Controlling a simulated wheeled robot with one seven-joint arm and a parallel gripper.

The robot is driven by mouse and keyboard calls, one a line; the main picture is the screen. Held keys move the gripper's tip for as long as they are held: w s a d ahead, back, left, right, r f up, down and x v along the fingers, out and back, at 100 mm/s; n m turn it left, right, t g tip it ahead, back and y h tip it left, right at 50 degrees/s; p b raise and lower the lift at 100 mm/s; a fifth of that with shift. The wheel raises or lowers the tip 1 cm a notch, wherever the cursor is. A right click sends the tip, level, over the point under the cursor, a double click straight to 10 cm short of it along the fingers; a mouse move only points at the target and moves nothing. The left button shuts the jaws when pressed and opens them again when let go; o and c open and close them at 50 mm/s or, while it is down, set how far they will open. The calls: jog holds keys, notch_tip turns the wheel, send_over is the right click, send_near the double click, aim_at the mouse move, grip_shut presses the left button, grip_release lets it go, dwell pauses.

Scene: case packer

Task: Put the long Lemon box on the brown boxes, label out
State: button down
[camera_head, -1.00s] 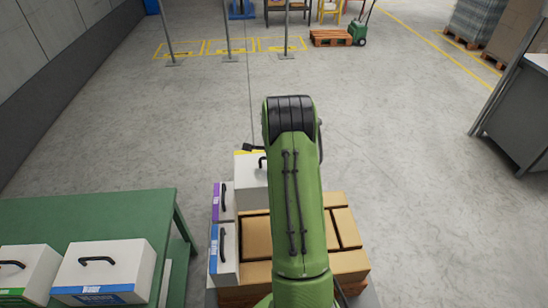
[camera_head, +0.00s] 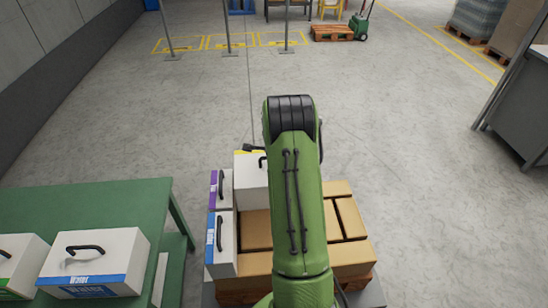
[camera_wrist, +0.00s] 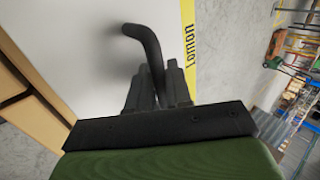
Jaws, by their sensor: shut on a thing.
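The long Lemon box is white with a black handle and a yellow band reading "Lemon" in the wrist view (camera_wrist: 92,50). It also shows in the head view (camera_head: 250,181), partly hidden behind my arm, at the far left part of the brown boxes (camera_head: 257,232). My gripper (camera_wrist: 160,72) is shut on its handle. The yellow band is on the box's far side in the head view. The brown boxes also show at the left edge of the wrist view (camera_wrist: 22,92). I cannot tell whether the Lemon box rests on them.
A purple-banded white box (camera_head: 225,188) and a blue-banded one (camera_head: 226,240) stand along the stack's left edge. A green table (camera_head: 120,205) at left holds a blue-banded Water box (camera_head: 112,250) and a green-banded box (camera_head: 18,258). Posts (camera_head: 228,30) stand beyond clear floor.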

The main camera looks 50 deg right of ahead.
jog(key=shift+w+f+b, duration=0.1)
jog(key=shift+f+b, duration=4)
jog(key=shift+f, duration=0.45)
